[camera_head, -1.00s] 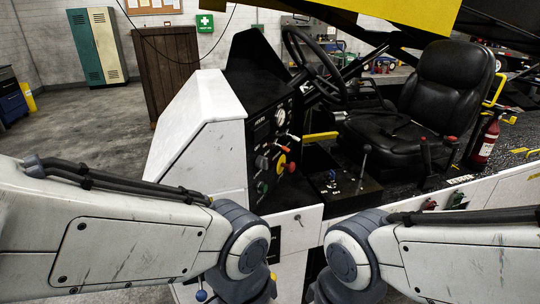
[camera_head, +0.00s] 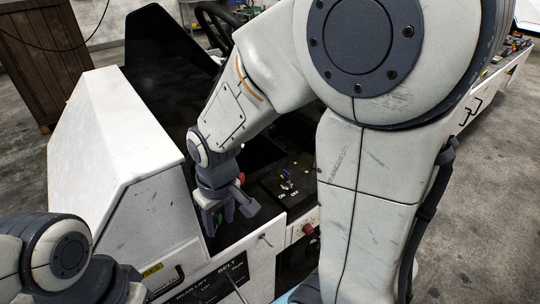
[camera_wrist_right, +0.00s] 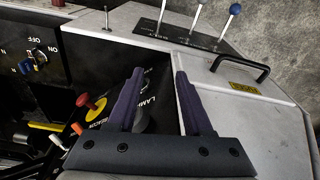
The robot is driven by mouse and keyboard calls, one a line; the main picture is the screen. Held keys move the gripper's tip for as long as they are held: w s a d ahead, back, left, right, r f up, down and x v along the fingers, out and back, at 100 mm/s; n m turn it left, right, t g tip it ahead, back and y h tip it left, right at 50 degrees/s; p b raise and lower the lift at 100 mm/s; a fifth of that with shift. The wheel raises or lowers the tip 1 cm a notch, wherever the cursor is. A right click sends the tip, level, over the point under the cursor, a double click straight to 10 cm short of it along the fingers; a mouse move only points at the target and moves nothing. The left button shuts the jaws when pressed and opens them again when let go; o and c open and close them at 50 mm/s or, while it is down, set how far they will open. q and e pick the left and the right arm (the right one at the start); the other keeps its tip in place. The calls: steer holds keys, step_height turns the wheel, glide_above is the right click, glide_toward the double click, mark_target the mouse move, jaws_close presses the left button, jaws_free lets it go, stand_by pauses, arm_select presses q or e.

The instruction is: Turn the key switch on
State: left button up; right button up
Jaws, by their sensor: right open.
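The key switch (camera_head: 286,180) is a small blue and yellowish piece on the black console, with ON and OFF printed beside it. It also shows at the left of the right wrist view (camera_wrist_right: 38,60); I cannot tell which mark it points to. My right gripper (camera_head: 229,212) is open, left of the key switch and apart from it, at the control panel below the steering wheel. In the right wrist view its purple fingers (camera_wrist_right: 160,85) stand spread near a dark knob by the LAMP label. My left arm is at the lower left; its gripper is out of view.
The panel near the right gripper has a red knob (camera_wrist_right: 95,103) and orange and white levers. A white housing (camera_head: 110,150) stands left of the panel. A BELT lever plate (camera_head: 212,287) and a black handle (camera_wrist_right: 240,68) are close by. My right arm hides the seat.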

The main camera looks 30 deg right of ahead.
steer(key=w+d+r+m+p, duration=0.1)
steer(key=w+d+m+p, duration=0.1)
steer(key=w+d, duration=0.5)
steer(key=g, duration=0.2)
glide_above(286, 179)
steer(key=f, duration=0.5)
steer(key=shift+w+d+f, duration=0.15)
steer(key=shift+w+f, duration=0.05)
steer(key=shift+f, duration=0.05)
steer(key=shift+d+f, duration=0.1)
steer(key=shift+f, duration=0.2)
step_height(286, 179, down, 8)
steer(key=p, duration=0.2)
steer(key=shift+f+p, duration=0.1)
steer(key=shift+p, duration=0.3)
arm_select(q)
step_height(286, 179, up, 7)
steer(key=shift+f, duration=0.2)
arm_select(e)
steer(key=shift+f, duration=0.75)
arm_select(q)
steer(key=shift+s+a, duration=0.1)
arm_select(e)
jaws_close()
